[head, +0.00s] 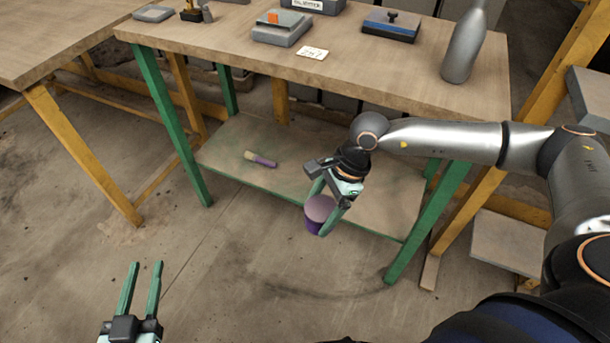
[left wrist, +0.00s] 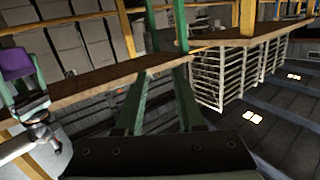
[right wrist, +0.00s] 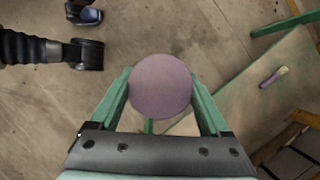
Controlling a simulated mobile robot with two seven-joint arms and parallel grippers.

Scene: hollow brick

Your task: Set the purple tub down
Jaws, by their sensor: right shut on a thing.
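The purple tub (head: 316,222), with a paler mauve round top, is between the green fingers of my right gripper (head: 322,208), which is shut on it. In the head view it appears at the front edge of the bench's lower shelf (head: 225,150); its clearance from shelf or floor is hard to tell. The right wrist view shows the tub's round top (right wrist: 160,86) between the fingers. The left wrist view shows the tub (left wrist: 15,60) held at the left edge. My left gripper (head: 147,264) is open and empty, low at the left of the head view.
A brush with a purple handle (head: 265,161) lies on the lower shelf, which is otherwise mostly clear. The benchtop (head: 400,80) above holds grey boxes, a blue box (head: 390,27) and a grey bottle (head: 463,45). Green legs (head: 427,215) stand at the bench's corners.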

